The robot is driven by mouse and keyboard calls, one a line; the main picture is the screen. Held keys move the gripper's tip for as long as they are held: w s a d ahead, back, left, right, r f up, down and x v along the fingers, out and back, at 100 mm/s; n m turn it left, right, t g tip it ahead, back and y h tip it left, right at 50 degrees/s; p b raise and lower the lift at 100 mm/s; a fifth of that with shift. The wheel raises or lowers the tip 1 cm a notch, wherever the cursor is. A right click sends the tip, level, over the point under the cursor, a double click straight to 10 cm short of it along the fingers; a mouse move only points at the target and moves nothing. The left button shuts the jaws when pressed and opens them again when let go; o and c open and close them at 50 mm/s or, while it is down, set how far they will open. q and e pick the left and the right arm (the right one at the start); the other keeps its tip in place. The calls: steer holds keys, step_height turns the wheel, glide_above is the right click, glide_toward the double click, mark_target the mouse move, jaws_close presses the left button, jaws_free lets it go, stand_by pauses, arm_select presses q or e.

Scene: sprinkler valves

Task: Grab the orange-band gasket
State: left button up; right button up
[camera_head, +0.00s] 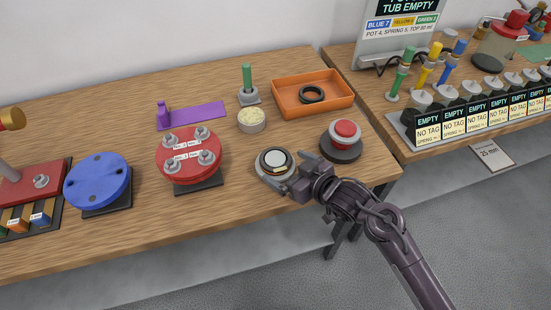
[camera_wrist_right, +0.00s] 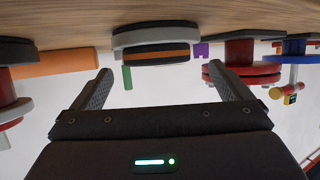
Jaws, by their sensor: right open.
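The orange-band gasket (camera_wrist_right: 155,53) shows in the right wrist view as a dark disc with an orange-brown stripe around its side, against a grey round base (camera_wrist_right: 155,37). In the head view, a black-rimmed round piece (camera_head: 274,160) with a pale top sits on a grey round base near the table's front edge; its orange stripe is not clear there. My right gripper (camera_head: 291,178) is open and empty just in front of it at the right. In the wrist view, its fingers (camera_wrist_right: 168,88) point toward the gasket, one at each side, apart from it. My left gripper is not in view.
A red button on a black base (camera_head: 345,133) stands close at the right. An orange tray (camera_head: 290,108) holding a black ring (camera_head: 311,94) lies behind.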

mark_target(278, 161)
steer(key=x, duration=0.4)
steer(key=shift+w+p, duration=0.25)
steer(key=shift+p, duration=0.15)
steer(key=c, duration=1.1)
steer(key=shift+r, duration=0.15)
